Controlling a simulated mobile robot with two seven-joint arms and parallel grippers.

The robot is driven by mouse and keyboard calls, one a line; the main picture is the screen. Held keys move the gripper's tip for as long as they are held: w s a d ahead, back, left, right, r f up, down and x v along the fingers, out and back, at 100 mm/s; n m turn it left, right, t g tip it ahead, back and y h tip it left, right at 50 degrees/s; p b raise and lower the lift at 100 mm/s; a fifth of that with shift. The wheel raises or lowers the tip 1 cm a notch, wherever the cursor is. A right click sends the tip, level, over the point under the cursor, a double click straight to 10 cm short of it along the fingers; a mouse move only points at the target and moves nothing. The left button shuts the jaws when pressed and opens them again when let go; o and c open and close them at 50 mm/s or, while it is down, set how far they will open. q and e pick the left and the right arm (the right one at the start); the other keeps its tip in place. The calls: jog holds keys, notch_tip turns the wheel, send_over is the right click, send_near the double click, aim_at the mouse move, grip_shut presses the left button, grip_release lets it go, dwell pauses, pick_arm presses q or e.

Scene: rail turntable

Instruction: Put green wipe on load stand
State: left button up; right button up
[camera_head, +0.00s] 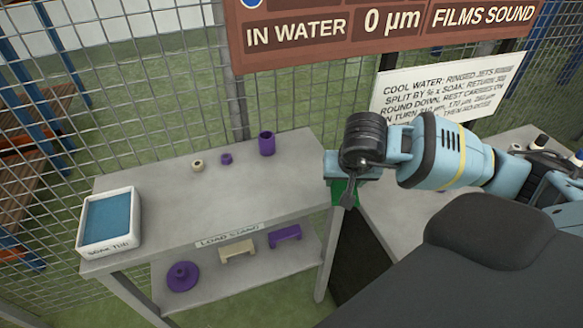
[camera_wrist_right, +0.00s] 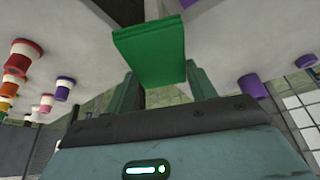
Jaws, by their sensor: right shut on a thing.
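The green wipe (camera_wrist_right: 150,52) is a flat green piece held between the two fingers of my right gripper (camera_wrist_right: 160,80) in the right wrist view. In the head view only part of the green wipe (camera_head: 342,191) shows below the right gripper (camera_head: 345,185), the rest hidden by my wrist. The load stand (camera_head: 200,221) is a grey two-level table with a "LOAD STAND" label on its front edge. The right gripper is near its right end; I cannot tell the exact height. My left gripper is not in view.
On the load stand are a white soak tub (camera_head: 108,247) with blue inside, a small cream ring (camera_head: 197,166), a small purple piece (camera_head: 226,159) and a purple cylinder (camera_head: 266,143). The middle and front of its top are clear. A mesh fence (camera_head: 160,100) stands behind.

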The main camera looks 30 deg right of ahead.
send_over(304, 173)
jog(key=s, duration=0.2)
jog(key=shift+a+f+p, duration=0.2)
jog(key=shift+f+p, duration=0.15)
jog(key=shift+f, duration=0.2)
jog(key=shift+w, duration=0.1)
jog(key=shift+w+a, duration=0.15)
jog(key=shift+w, duration=0.15)
jog(key=shift+f, duration=1.75)
jog(key=shift+f, duration=0.1)
jog(key=shift+f, duration=0.15)
jog(key=o, duration=0.9)
jog(key=shift+r, duration=0.2)
